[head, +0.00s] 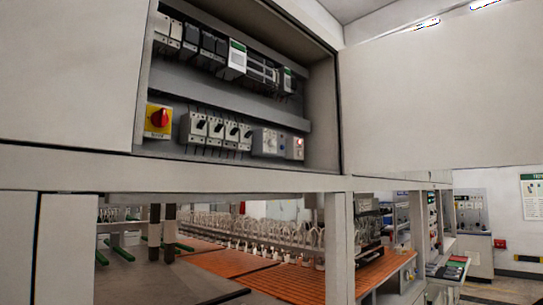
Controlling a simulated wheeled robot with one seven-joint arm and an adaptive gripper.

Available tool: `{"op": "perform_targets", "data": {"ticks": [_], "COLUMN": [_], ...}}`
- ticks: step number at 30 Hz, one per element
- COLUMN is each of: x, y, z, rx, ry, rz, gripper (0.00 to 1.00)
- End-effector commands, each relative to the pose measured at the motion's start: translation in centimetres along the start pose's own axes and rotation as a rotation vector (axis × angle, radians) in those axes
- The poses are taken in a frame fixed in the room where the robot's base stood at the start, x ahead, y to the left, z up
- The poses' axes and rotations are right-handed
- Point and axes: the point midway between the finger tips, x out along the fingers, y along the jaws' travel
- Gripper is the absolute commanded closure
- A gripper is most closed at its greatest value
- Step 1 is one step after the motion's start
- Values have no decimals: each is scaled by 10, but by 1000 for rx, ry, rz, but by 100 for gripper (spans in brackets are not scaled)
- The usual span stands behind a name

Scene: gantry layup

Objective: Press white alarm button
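An open cabinet (322,110) fills the upper middle of the head view, with electrical devices mounted inside. At the right of its lower row are a light grey control box (266,142) with small knobs or buttons and a white box with a red spot (296,147). A red rotary switch on a yellow plate (158,119) is at the left of that row. I cannot tell at this size which part, if any, is the white alarm button. My gripper is not in view.
Several white breakers (214,129) sit between the rotary switch and the control box. A cabinet door (440,95) is at the right. Below are a bench with orange slatted boards (295,278), dark posts (154,235) and green-tipped rods. Some floor shows at lower right.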

Motion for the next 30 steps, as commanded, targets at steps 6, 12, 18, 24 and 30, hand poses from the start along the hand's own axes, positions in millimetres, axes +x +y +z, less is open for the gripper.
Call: {"op": "perform_targets", "data": {"ticks": [6,12,18,24,30], "x": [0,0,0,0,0], "y": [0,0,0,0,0], "z": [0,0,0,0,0], "rx": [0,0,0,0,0], "ry": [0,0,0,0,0], "rz": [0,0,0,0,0], "gripper": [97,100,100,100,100]}}
